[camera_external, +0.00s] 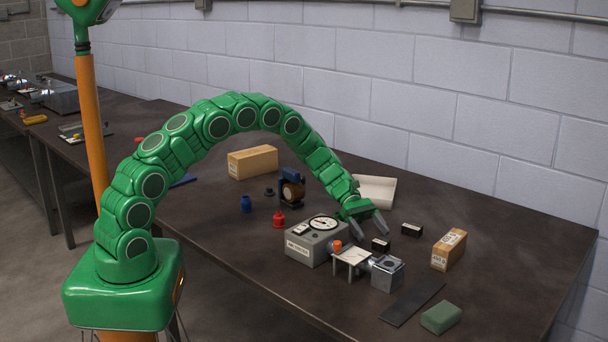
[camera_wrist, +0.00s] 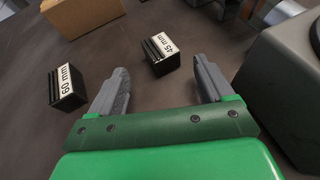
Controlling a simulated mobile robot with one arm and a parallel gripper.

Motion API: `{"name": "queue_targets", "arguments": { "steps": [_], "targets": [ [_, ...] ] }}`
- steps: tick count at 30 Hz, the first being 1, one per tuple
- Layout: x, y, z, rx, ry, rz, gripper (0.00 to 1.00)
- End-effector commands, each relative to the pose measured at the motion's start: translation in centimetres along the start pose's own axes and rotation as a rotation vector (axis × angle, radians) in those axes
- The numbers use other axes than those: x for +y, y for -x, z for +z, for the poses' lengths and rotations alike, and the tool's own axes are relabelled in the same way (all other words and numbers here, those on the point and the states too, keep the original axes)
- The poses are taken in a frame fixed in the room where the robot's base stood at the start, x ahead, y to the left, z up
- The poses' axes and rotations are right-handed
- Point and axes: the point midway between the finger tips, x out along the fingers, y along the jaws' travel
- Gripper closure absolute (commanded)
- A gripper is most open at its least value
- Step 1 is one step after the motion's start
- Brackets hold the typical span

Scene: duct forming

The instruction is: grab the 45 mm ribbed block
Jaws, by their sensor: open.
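The 45 mm ribbed block (camera_wrist: 162,55) is a small black block with ribs and a white label reading "45 mm". In the wrist view it lies on the table, ahead of my gripper (camera_wrist: 162,85) and between the lines of its two fingers. The fingers are open and empty. A similar black block labelled "60 mm" (camera_wrist: 68,88) lies left of the left finger. In the external view, my gripper (camera_external: 368,226) is low over the table.
A grey gauge box (camera_external: 312,240) stands close to my gripper; its grey side (camera_wrist: 285,80) fills the right of the wrist view. A cardboard box (camera_external: 449,250), a metal block (camera_external: 387,273) and a white tray (camera_external: 375,190) are nearby.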

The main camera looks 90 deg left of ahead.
Motion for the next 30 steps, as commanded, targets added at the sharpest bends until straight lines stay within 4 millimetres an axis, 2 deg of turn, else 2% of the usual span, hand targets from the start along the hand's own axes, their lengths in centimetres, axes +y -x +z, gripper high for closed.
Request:
{"name": "queue_targets", "arguments": {
  "steps": [8,22,30],
  "targets": [
    [-0.1,-1.2,0.2,0.001,0.000,-0.001,0.19],
    [-0.2,-5.4,1.2,0.001,0.001,-0.002,0.19],
    [-0.1,-5.9,1.2,0.001,0.001,0.000,0.19]
  ]
}}
